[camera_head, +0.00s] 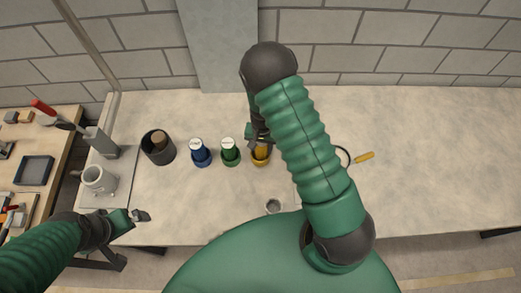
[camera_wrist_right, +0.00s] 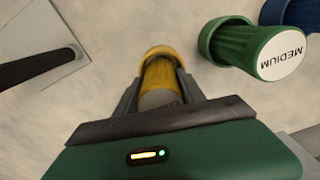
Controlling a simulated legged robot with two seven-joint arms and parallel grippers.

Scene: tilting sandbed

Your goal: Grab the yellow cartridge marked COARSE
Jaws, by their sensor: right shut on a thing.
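The yellow cartridge (camera_head: 261,157) stands on the pale table, at the right end of a row with the green cartridge (camera_head: 229,151) and the blue cartridge (camera_head: 199,152). My right gripper (camera_head: 260,138) reaches down to it and is shut on it. In the right wrist view the yellow cartridge (camera_wrist_right: 160,75) sits between the two fingers (camera_wrist_right: 158,95); no label on it can be read. The green cartridge (camera_wrist_right: 240,42) there reads MEDIUM. My left gripper (camera_head: 140,216) is near the table's front left, away from the cartridges; its jaw opening is too small to judge.
A dark cup (camera_head: 158,148) stands left of the blue cartridge (camera_wrist_right: 290,14). A pale mug (camera_head: 97,181) is farther left. A yellow-handled round tool (camera_head: 364,157) lies right of my right arm. A small round container (camera_head: 273,205) is in front. The table's right side is clear.

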